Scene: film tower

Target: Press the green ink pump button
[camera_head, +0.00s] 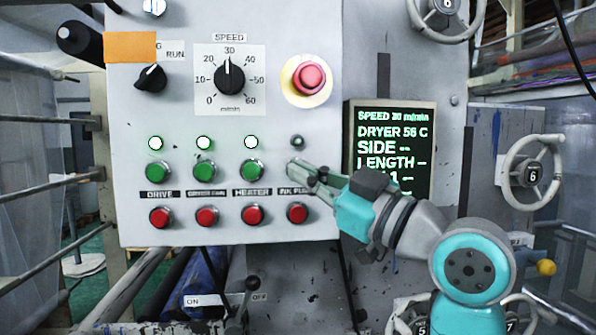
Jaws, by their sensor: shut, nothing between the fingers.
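The grey control panel (275,120) has a row of green buttons above a row of red ones. My gripper (294,168) is shut and empty, reaching in from the right, with its fingertips at the ink pump column's green-button spot. The fingers hide the green ink pump button; I cannot tell whether they touch it. The lamp above it (297,141) is dark. Below are the partly covered ink pump label (291,191) and the red ink pump button (297,213).
The drive (158,171), dryer fan (204,170) and heater (251,169) green buttons have lit lamps above them. A red stop button (309,77) sits higher up. A display (389,145) stands right of the panel, partly behind my arm. A handwheel (533,174) is at the right.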

